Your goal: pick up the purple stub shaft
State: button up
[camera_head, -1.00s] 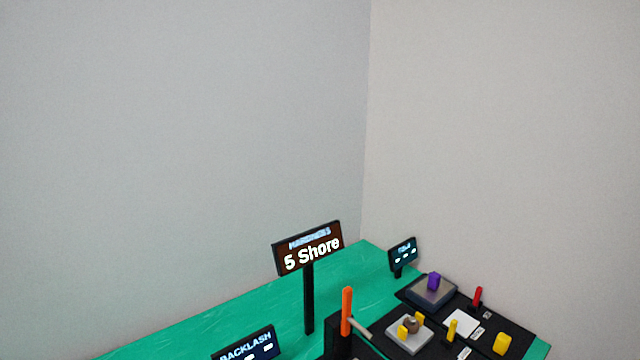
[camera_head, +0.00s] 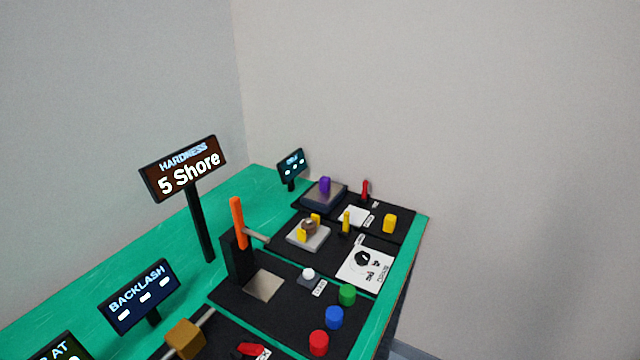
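A small purple piece (camera_head: 326,184), which looks like the purple stub shaft, stands upright on a dark grey square platform (camera_head: 318,198) at the far end of the green table. It is small in the head view, and its exact shape is hard to tell. Nothing touches it from the side. My gripper is not in view.
A small display (camera_head: 290,168) stands left of the platform. A red peg (camera_head: 365,189), a yellow block (camera_head: 389,223) and a grey plate (camera_head: 304,237) are nearby. Nearer are an orange lever (camera_head: 239,222), the "5 Shore" sign (camera_head: 181,168) and green, blue and red cylinders (camera_head: 334,317).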

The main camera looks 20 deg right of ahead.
aim_at(325, 181)
jog(key=i+l+u, duration=0.15)
jog(key=l+u, duration=0.25)
jog(key=l, duration=0.2)
jog(key=l+u, duration=0.35)
jog(key=l, duration=0.3)
